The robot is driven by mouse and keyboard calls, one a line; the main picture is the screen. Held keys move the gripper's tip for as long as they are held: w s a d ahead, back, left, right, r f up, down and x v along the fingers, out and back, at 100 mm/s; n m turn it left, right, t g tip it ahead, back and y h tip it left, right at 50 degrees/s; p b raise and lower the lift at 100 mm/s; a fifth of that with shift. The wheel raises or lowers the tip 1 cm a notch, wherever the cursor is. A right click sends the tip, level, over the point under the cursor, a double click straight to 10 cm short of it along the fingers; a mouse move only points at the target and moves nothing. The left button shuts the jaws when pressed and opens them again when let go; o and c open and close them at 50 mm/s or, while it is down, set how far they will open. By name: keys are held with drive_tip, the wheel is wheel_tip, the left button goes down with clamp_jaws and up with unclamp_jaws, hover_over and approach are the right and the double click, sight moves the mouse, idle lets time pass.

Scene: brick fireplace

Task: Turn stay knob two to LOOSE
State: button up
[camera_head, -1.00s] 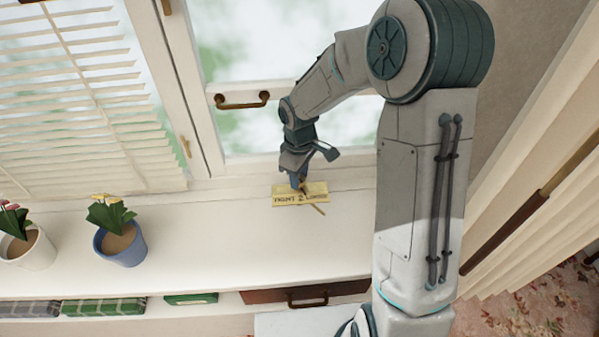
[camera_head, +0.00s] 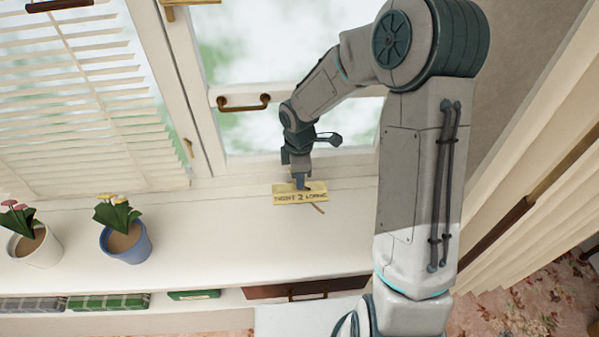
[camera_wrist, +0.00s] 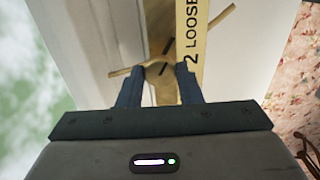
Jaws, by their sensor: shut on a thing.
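Stay knob two, a brass-coloured knob with a thin bar across it, shows in the wrist view (camera_wrist: 158,69). A yellow plate (camera_head: 288,198) on the white sill carries dark lettering with TIGHT at left, 2 in the middle and LOOSE at right. The plate's "2 LOOSE" end also shows in the wrist view (camera_wrist: 190,88). My gripper (camera_head: 301,185) reaches down at the plate, its two fingers (camera_wrist: 160,88) shut on the knob. One bar end sticks out past the plate's front edge in the head view. The fingers and wrist hide part of the knob.
The window frame with a brown handle (camera_head: 243,103) stands close behind my gripper. A blue flowerpot (camera_head: 128,246) and a white one (camera_head: 38,250) stand on the sill at left. Books and a brown case (camera_head: 300,290) lie below. The sill between pots and plate is clear.

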drive_tip(key=shift+w, duration=0.1)
idle(0.3)
drive_tip(key=o, duration=1)
wheel_tip(320, 180, up, 14)
drive_tip(key=shift+f, duration=0.1)
drive_tip(key=s+d+r+m+t, duration=0.1)
drive_tip(key=s+d+r+m, duration=0.1)
drive_tip(key=s+m, duration=0.4)
drive_tip(key=s+d+r+m+t, duration=0.1)
drive_tip(key=s+d+r+m, duration=0.1)
drive_tip(key=s+d+m, duration=0.2)
drive_tip(key=s+d+r+m+t, duration=0.1)
drive_tip(key=s+d+r+m, duration=0.1)
drive_tip(key=s+m, duration=0.6)
drive_tip(key=shift+s+d, duration=0.85)
drive_tip(key=shift+s, duration=0.15)
